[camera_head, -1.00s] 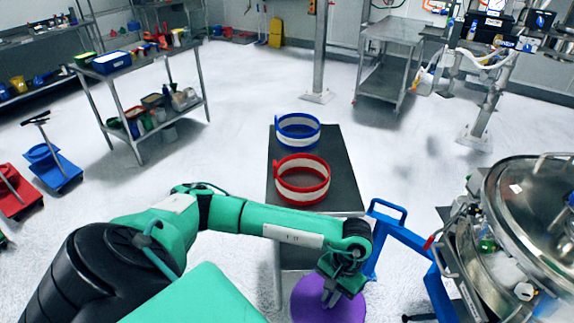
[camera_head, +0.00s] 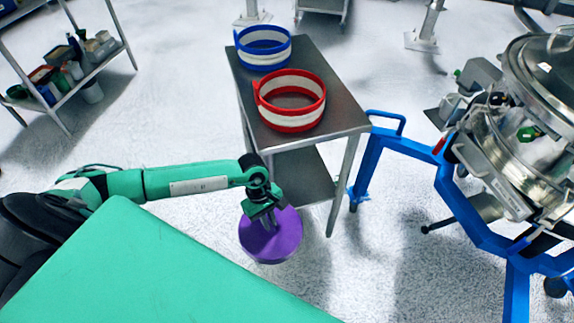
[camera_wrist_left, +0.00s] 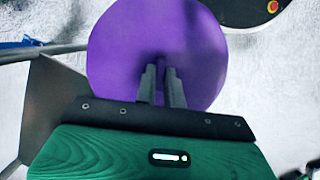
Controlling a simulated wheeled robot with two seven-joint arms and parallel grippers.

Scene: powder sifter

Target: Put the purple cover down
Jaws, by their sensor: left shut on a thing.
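The purple cover (camera_head: 272,238) is a round disc held in the air in front of the metal table, over the floor. My left gripper (camera_head: 265,214) is shut on it from above, near the disc's middle. In the left wrist view the purple cover (camera_wrist_left: 160,50) fills the upper middle, and the two fingers of my left gripper (camera_wrist_left: 162,75) close on a small raised grip at its centre. My right gripper is in none of the views.
The metal table (camera_head: 320,110) has a red-and-white ring (camera_head: 291,114) near its front and a blue-and-white ring (camera_head: 263,60) behind. A blue frame (camera_head: 440,175) carrying a steel machine (camera_head: 535,90) stands right. A shelf rack (camera_head: 75,85) is at far left.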

